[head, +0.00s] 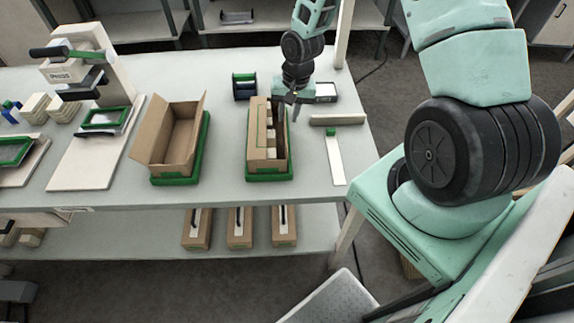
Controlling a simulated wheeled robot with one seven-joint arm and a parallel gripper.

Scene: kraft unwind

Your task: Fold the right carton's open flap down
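The right carton (256,153) is brown cardboard and stands in a green tray (270,178) on the table. Its top is open, with pale items (271,131) in a row inside. A tall brown panel, seemingly a flap (257,115), stands up along its left side. My gripper (295,115) points down at the carton's far right edge. Its fingertips are small and dark there, so I cannot tell whether they are apart or touch the carton.
A left carton (171,170) with raised flaps stands in another green tray. A black-and-green holder (244,86) is behind. A pale strip (335,160) and a flat bar (338,120) lie to the right. A press (83,65) stands left. Table between the cartons is clear.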

